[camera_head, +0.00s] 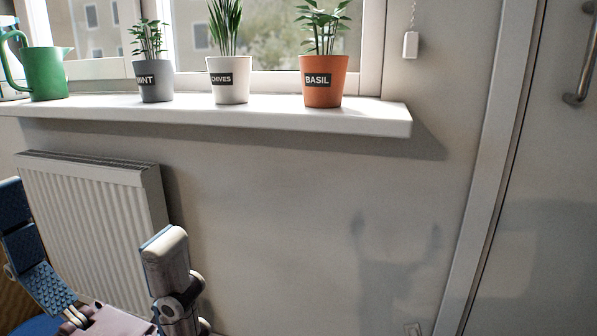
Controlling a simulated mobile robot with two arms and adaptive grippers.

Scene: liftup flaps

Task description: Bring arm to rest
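My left gripper (88,212) is at the lower left of the head view, in front of the radiator. Its two fingers point up and stand wide apart, with nothing between them. The blue ridged pads of the left finger face the camera, and part of the palm shows at the bottom edge. My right gripper is not in view.
A white windowsill (270,112) holds a green watering can (48,76), a grey mint pot (154,84), a white chives pot (230,88) and an orange basil pot (324,88). A radiator (95,215) is below. A door with a handle (580,75) is right.

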